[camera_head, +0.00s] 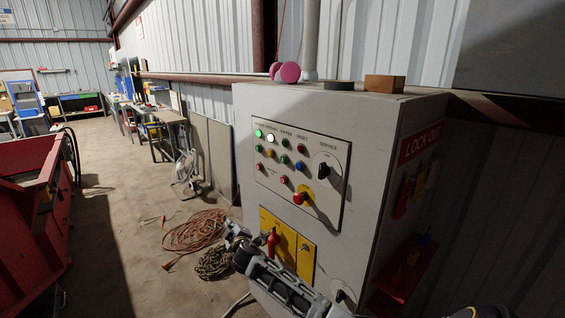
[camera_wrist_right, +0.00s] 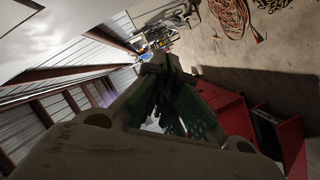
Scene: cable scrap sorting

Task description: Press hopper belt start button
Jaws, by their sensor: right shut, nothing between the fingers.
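The grey control cabinet (camera_head: 365,130) has a white button panel (camera_head: 325,150) on its front. The panel carries several small buttons in green, white, red, yellow and blue. A green button (camera_head: 285,143) sits in the upper middle; the labels are too small to read surely. A large red button on yellow (camera_head: 300,198) is at the panel's lower edge. My right gripper (camera_head: 234,232) is shut and empty, below and left of the panel and apart from the buttons. Its closed fingers (camera_wrist_right: 168,80) also show in the right wrist view, pointing away from the panel. My left gripper is not in view.
A yellow plate with a red handle (camera_head: 272,242) is below the panel, close behind my right gripper. Orange cable (camera_head: 195,230) lies coiled on the floor. A red container (camera_head: 30,210) stands at left. Pink discs (camera_head: 289,72) and a wooden block (camera_head: 384,84) are on the cabinet top.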

